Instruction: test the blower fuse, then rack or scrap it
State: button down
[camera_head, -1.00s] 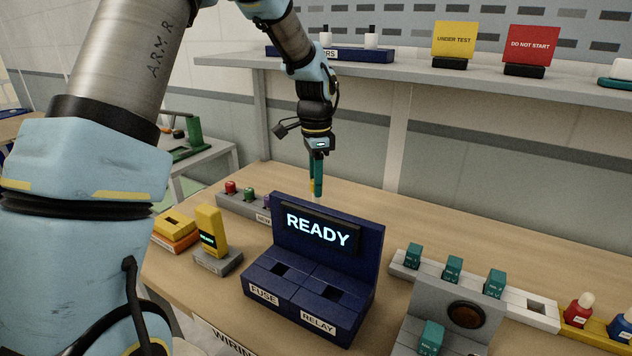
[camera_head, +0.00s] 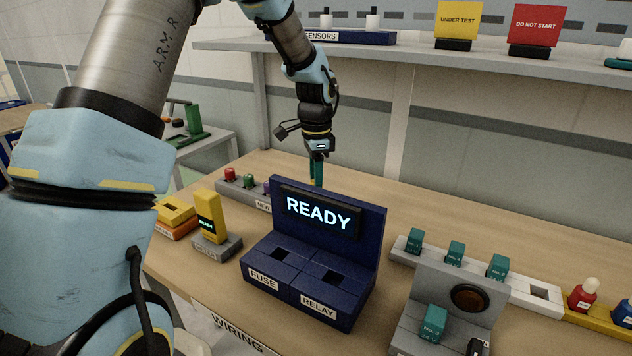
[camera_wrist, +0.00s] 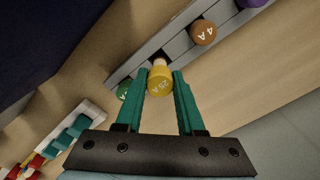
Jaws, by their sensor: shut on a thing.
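My gripper (camera_head: 317,172) points down behind the blue tester (camera_head: 300,262); the tester's panel hides its fingertips in the head view. In the wrist view its teal fingers (camera_wrist: 160,92) are shut on a yellow fuse (camera_wrist: 159,82) marked 25 A. The fuse is at the edge of the grey fuse rack (camera_wrist: 180,45); I cannot tell whether it sits in the rack. A brown fuse (camera_wrist: 203,32) marked 4 A, a purple fuse (camera_wrist: 250,3) and a green fuse (camera_wrist: 123,90) stand in that rack. The tester's screen (camera_head: 318,214) reads READY; its FUSE and RELAY slots look empty.
A yellow meter (camera_head: 208,218) on a grey stand and a yellow block (camera_head: 176,212) are left of the tester. A shelf (camera_head: 400,58) with UNDER TEST and DO NOT START signs is above.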

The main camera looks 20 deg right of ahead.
jog(key=shift+f+b, duration=1.2)
jog(key=shift+f, duration=1.1)
jog(key=shift+c, duration=2.2)
grip_release()
jog(key=shift+r, duration=0.1)
notch_tip(320, 180, up, 11)
jog(key=b, duration=0.2)
jog(key=shift+f+b, duration=0.2)
jog(key=shift+b, duration=0.15)
jog(key=shift+r, duration=0.1)
